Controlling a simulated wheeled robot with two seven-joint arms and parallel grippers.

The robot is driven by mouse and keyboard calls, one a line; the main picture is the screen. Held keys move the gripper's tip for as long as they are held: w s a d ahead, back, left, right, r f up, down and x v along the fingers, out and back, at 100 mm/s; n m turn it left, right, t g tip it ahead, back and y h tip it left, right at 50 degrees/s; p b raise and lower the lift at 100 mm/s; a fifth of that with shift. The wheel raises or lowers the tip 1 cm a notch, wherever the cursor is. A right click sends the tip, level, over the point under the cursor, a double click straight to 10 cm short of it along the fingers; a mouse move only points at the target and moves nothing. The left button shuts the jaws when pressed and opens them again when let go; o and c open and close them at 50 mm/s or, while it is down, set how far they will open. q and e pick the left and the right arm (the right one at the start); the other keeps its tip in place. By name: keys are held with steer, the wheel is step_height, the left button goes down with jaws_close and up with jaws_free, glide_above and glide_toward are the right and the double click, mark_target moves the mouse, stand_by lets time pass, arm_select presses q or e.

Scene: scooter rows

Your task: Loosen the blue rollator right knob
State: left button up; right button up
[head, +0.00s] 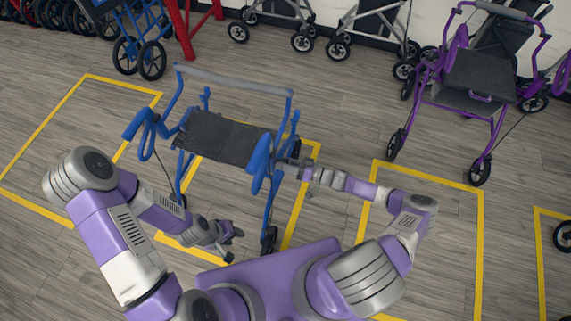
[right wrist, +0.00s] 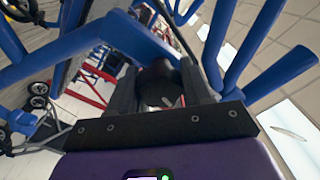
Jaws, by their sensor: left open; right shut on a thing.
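The blue rollator (head: 218,140) stands in front of me, with a blue tube frame and a dark seat. My right gripper (head: 286,161) is at the rollator's right side, beside the blue frame tubes. In the right wrist view its fingers (right wrist: 160,90) are shut on a dark rounded knob (right wrist: 157,84), with blue tubes passing on both sides. The knob is too small to make out in the head view. My left gripper (head: 235,246) is open and empty, low in front of the rollator and apart from it.
A purple rollator (head: 480,75) stands at the right. Another blue walker (head: 140,35), a red frame (head: 187,30) and several grey walkers line the back. Yellow floor lines (head: 425,168) mark bays. The wood floor (head: 345,120) between the blue and purple rollators is clear.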

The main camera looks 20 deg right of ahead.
steer(key=shift+s+a+f+n, duration=0.15)
steer(key=shift+f+n, duration=0.05)
steer(key=shift+n, duration=0.3)
steer(key=o, duration=1)
steer(key=shift+r, duration=0.1)
steer(key=v, duration=0.7)
steer(key=shift+s+d, duration=0.15)
steer(key=shift+d, duration=0.15)
